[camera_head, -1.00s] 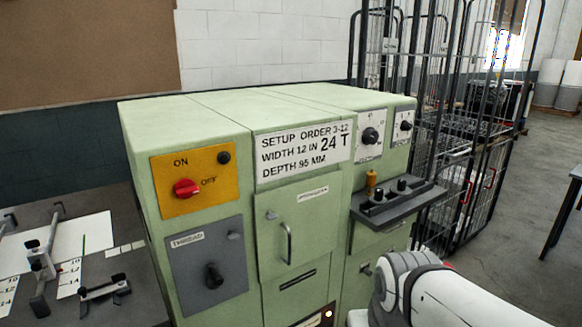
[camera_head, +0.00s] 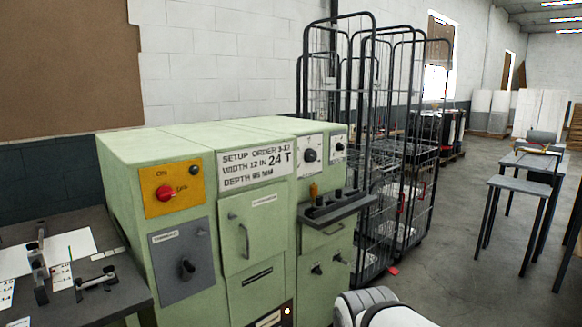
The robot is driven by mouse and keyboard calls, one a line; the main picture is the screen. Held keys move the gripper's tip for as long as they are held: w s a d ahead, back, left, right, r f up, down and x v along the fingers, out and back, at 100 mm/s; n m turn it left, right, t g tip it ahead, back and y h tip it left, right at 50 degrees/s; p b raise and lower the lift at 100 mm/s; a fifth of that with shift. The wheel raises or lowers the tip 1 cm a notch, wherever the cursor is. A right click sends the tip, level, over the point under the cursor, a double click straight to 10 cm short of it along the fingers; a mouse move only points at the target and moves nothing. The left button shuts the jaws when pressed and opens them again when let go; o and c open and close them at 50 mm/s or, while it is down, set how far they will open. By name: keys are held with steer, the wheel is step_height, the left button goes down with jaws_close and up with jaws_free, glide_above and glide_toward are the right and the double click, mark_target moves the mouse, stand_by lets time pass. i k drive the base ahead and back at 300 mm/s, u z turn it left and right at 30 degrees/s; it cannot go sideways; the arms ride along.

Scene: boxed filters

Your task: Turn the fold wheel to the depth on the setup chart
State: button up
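The setup chart (camera_head: 256,165) is a white sign on the front of a green machine (camera_head: 205,215). It reads setup order 3-12, width 12 in, 24 T and a depth in mm that looks like 95 or 85. I cannot tell which part is the fold wheel. The machine carries a larger black knob (camera_head: 309,155) and a smaller black knob (camera_head: 339,147) on white plates at upper right. Another black knob (camera_head: 187,268) is on a grey panel at lower left. My gripper is out of view; only a white arm link of mine shows at the bottom.
A red switch (camera_head: 165,191) sits on a yellow on/off plate. A grey shelf (camera_head: 340,207) with small controls juts from the machine. Wire cage trolleys (camera_head: 400,170) stand right of it. A dark table (camera_head: 100,300) is at left, small tables (camera_head: 515,182) at right.

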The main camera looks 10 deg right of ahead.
mark_target(310, 155)
steer(key=z, duration=0.6)
steer(key=i, duration=1.7)
steer(key=u, duration=0.45)
